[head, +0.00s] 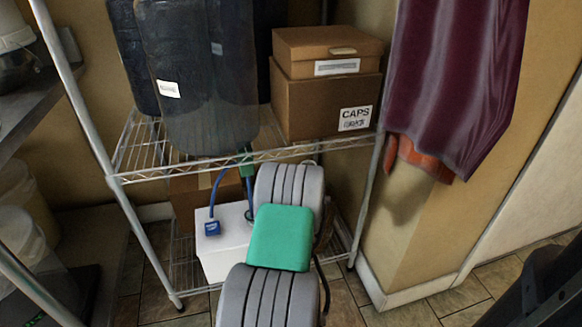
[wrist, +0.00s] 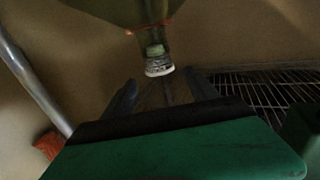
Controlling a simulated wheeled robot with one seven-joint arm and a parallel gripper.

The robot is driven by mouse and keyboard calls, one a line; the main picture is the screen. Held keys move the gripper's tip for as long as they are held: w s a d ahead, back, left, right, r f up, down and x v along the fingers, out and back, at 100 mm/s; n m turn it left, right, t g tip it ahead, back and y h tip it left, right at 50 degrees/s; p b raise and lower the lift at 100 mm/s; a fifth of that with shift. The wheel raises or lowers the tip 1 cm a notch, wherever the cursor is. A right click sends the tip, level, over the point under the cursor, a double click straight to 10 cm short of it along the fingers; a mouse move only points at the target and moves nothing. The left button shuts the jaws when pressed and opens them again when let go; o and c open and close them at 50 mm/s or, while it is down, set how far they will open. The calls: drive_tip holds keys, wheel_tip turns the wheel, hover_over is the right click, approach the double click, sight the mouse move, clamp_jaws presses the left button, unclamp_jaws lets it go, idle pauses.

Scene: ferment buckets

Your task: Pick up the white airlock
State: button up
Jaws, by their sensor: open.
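In the wrist view my gripper (wrist: 160,78) is open, with one dark finger on each side. A white ring-like piece (wrist: 159,70) shows between the fingertips, at the narrow end of a greenish, see-through neck (wrist: 153,42). I cannot tell whether this piece is the white airlock, or whether the fingers touch it. Nothing is clamped. In the head view my arm hides most of the gripper and the spot in front of it. No white airlock can be made out there.
A wire shelf rack (head: 300,150) holds dark jugs (head: 200,75) and a brown CAPS box (head: 325,105) on its upper shelf. A white box (head: 225,245) is on the lower shelf. A purple cloth (head: 450,80) hangs at the right.

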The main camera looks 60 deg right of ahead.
drive_tip(key=b+x, duration=0.3)
drive_tip(key=x, duration=0.4)
drive_tip(key=shift+d+f, duration=0.2)
drive_tip(key=shift+w+d+r, duration=0.1)
drive_tip(key=shift+d, duration=0.05)
drive_tip(key=c, duration=1.4)
